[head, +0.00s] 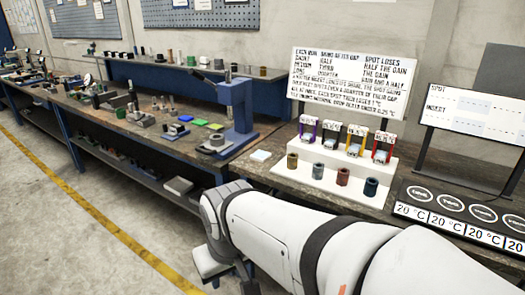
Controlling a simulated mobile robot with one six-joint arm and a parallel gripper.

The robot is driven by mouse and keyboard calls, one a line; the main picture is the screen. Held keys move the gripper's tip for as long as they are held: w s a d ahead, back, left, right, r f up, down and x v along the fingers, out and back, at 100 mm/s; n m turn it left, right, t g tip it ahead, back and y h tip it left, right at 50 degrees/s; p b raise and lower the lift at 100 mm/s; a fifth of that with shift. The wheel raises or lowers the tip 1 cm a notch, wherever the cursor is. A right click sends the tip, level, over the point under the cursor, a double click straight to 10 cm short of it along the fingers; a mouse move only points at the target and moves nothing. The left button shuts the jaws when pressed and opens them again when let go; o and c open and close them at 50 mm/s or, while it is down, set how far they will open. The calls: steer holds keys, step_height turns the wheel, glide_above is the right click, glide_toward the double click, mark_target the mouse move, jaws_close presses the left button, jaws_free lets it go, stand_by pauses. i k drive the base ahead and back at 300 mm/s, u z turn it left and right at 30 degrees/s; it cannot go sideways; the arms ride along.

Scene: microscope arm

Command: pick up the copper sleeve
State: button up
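Several small sleeves stand upright in a row along the front of a white stepped stand (335,152) on the right-hand bench. The reddish-brown one, third from the left, looks like the copper sleeve (343,176). A brassy sleeve (292,161) and a grey-green sleeve (318,171) stand to its left, and a dark teal sleeve (370,187) to its right. They stand apart from each other. My white arm crosses the lower right, in front of the bench. I cannot make out my gripper's fingers, and nothing is seen touching the sleeves.
Small items with coloured labels stand on the stand's upper step. Behind is a lettered sign (365,85). A panel with round pads and 20 °C labels (440,205) lies to the right. A blue press (238,108) stands on the left bench, among many small parts.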

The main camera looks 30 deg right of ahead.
mark_target(343, 174)
steer(key=z, duration=0.65)
steer(key=i, duration=1.2)
steer(key=z, duration=0.9)
steer(key=k, duration=0.65)
steer(key=z, duration=0.2)
steer(key=i, duration=0.75)
steer(key=u, duration=0.1)
